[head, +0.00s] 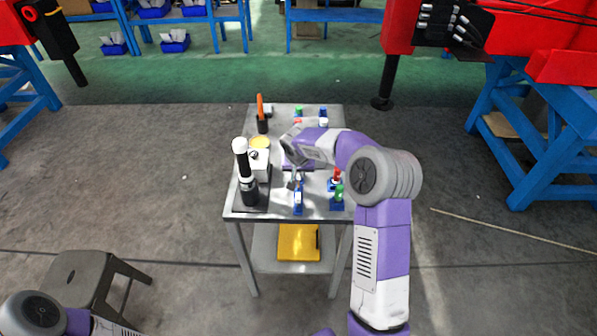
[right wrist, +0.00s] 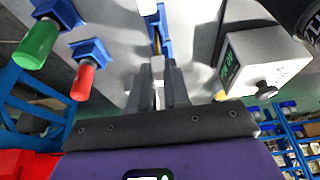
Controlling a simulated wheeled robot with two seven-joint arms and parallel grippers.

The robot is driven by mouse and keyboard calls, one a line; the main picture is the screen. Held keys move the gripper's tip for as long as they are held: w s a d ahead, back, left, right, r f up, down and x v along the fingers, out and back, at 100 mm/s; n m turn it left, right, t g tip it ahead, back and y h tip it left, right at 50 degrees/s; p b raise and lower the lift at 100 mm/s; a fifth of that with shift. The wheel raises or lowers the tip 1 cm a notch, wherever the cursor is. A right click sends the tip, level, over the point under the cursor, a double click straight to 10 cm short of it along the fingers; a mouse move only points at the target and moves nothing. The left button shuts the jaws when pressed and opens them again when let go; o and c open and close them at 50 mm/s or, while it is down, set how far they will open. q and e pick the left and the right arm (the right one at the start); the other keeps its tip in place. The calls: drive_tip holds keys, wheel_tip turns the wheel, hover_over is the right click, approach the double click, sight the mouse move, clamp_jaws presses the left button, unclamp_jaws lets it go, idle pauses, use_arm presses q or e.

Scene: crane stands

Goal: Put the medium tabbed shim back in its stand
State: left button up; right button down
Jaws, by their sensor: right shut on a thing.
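My right gripper (head: 296,184) points down over the front middle of the small grey table. In the right wrist view its two fingers (right wrist: 160,88) are shut on a small pale piece (right wrist: 158,65), apparently the medium tabbed shim, mostly hidden between them. A narrow blue stand (head: 298,207) stands at the table's front, just beyond the fingertips; it also shows in the right wrist view (right wrist: 165,32). I cannot tell whether the piece touches the stand. My left gripper is out of view; only part of its arm shows at the lower left.
Right of the gripper are blue stands with a green-topped piece (head: 339,193) and a red-topped piece (head: 336,176). Left are a black-and-white cylinder tool (head: 246,172) and a white box with a display (right wrist: 262,60). Several small pieces stand at the back. A yellow box (head: 298,242) is on the lower shelf.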

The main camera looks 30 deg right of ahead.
sight(298, 177)
drive_tip(key=shift+f, duration=0.1)
drive_tip(key=shift+f+b, duration=1.8)
drive_tip(key=shift+f, duration=0.1)
drive_tip(key=c, duration=1)
unclamp_jaws()
drive_tip(key=shift+r, duration=0.15)
drive_tip(key=shift+p+v, duration=1.05)
drive_tip(key=shift+v, duration=1.4)
